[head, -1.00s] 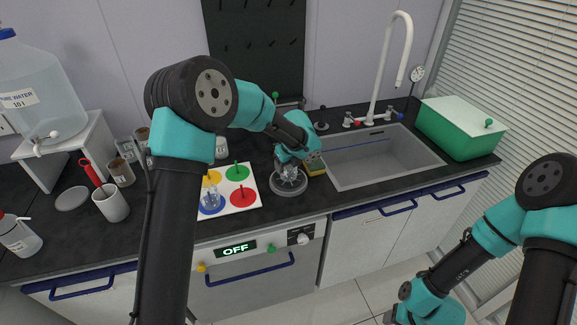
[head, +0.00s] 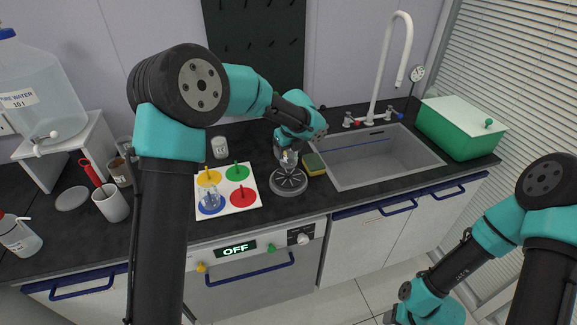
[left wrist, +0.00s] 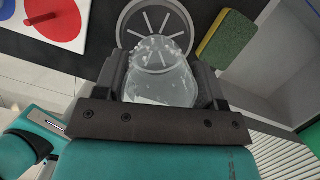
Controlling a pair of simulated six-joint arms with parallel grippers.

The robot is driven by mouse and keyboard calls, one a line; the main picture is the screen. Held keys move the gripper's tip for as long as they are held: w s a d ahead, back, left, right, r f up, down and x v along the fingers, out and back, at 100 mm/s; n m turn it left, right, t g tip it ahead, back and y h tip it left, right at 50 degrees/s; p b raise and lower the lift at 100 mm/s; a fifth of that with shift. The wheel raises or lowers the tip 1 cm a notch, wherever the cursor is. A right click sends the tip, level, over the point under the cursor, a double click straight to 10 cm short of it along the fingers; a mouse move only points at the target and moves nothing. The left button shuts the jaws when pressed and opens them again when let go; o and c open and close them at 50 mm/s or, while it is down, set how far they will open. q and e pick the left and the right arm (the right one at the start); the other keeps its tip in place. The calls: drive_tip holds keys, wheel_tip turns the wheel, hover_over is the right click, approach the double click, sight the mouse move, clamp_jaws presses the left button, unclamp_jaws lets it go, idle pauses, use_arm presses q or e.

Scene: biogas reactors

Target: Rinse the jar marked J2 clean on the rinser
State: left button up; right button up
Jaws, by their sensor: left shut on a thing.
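My left gripper (head: 284,150) is shut on a clear glass jar (left wrist: 160,80), which shows between the two fingers in the left wrist view (left wrist: 165,90). White specks show on the jar; I cannot read a J2 mark on it. In the head view the jar (head: 289,159) is above the round grey rinser (head: 290,184). The rinser's slotted disc also shows beyond the jar in the left wrist view (left wrist: 135,20). My right arm is at the lower right of the head view, its fingers not visible.
A yellow-green sponge (head: 314,164) lies right of the rinser, beside the sink (head: 350,175). A white board (head: 245,206) with coloured circles and pegs lies to the left, with a glass vessel (head: 210,199) on its blue circle. A green box (head: 460,135) stands far right.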

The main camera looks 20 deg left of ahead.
use_arm(q)
drive_tip(key=shift+r, duration=0.85)
